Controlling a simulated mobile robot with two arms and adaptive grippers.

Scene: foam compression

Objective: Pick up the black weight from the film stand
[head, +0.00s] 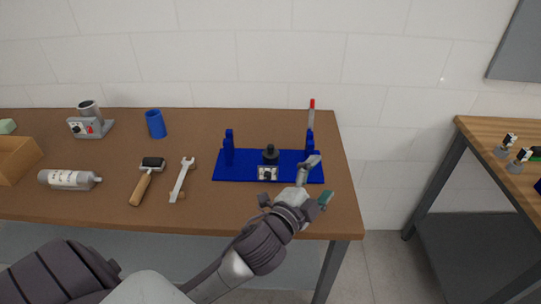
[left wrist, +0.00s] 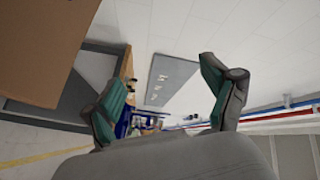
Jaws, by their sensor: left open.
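The black weight (head: 270,152) is a small dark knobbed piece in the middle of the blue film stand (head: 230,176) in the head view. A small light block with a dark mark (head: 267,173) is in front of it. The stand has a flat blue base with an upright at each side. My left gripper (head: 317,182) is open and empty, over the stand's front right corner and to the right of the weight. Its spread fingers also show in the left wrist view (left wrist: 157,92), where I cannot make out the weight. My right gripper is not in view.
A wrench (head: 181,180), a roller (head: 146,182), a grey bottle (head: 69,179), a blue cup (head: 155,124) and a grey device (head: 91,122) stand or lie left of the stand on the brown table (head: 110,150). A red-tipped upright object (head: 311,112) is behind the stand. A second table (head: 490,135) is at right.

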